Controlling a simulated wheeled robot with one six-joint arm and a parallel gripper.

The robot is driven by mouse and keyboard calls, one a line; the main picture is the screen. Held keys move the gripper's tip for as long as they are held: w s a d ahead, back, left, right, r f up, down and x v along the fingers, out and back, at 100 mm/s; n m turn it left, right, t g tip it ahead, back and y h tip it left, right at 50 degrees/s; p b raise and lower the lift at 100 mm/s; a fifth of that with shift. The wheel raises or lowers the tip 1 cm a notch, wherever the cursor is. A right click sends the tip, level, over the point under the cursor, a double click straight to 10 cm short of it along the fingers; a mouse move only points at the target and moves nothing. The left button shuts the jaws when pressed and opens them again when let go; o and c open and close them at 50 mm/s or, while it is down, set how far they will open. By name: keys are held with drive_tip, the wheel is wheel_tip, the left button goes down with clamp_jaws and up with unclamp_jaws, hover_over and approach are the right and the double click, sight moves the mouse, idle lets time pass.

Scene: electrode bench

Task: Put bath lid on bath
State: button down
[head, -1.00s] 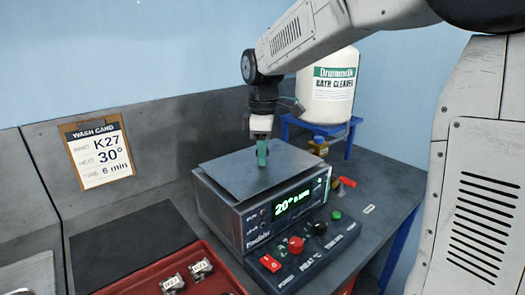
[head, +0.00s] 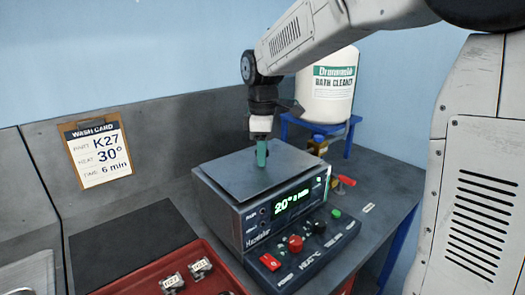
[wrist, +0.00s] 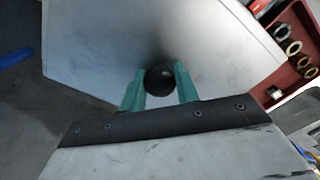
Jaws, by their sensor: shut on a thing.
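The bath (head: 238,215) is a dark metal box with a lit green display reading 20°. The bath lid (head: 220,175) is a flat grey plate lying over the bath's top, turned slightly so its edges do not fully line up with the box. Whether it is fully seated I cannot tell. My gripper (head: 261,154) is above the lid, pointing down, with green fingers at its middle. In the wrist view the fingers (wrist: 160,85) are shut on the round black knob (wrist: 160,79) of the lid (wrist: 100,40).
A red tray (head: 215,272) with small labelled parts stands at the front left. A control panel (head: 305,244) with knobs sits before the bath. A white cleaner jug (head: 326,90) on a blue stand (head: 340,128) is behind right. A wash card (head: 97,150) leans against the back wall.

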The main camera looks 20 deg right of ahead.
drive_tip(key=shift+f, duration=0.35)
drive_tip(key=shift+c, duration=2.4)
unclamp_jaws()
drive_tip(key=shift+r, duration=3.5)
